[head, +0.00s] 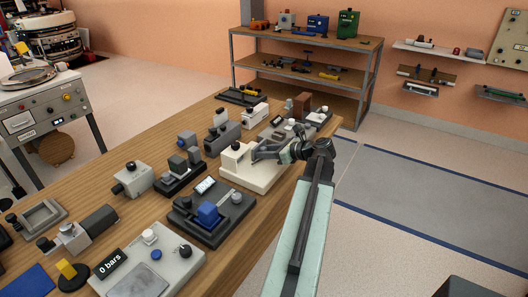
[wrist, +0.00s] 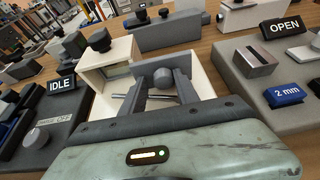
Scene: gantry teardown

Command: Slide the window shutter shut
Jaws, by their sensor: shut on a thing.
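A cream fixture (head: 262,178) stands on the workbench in the head view. In the wrist view its box (wrist: 110,52) carries a black knob on top and a greenish window-like pane (wrist: 118,70) in its side. My gripper (head: 258,153) reaches over the fixture from the right. In the wrist view my gripper (wrist: 158,88) is shut on a small grey knob (wrist: 163,77), right of the box and over the fixture's cream base. The jaws hide most of what the knob joins, so I cannot tell how far the shutter covers the window.
The wooden workbench (head: 150,213) is crowded with small fixtures. A dark block with an IDLE sign (wrist: 62,85) stands close on the left, and a grey block with an OPEN sign (wrist: 282,27) on the right. Open floor (head: 420,205) lies right of the bench.

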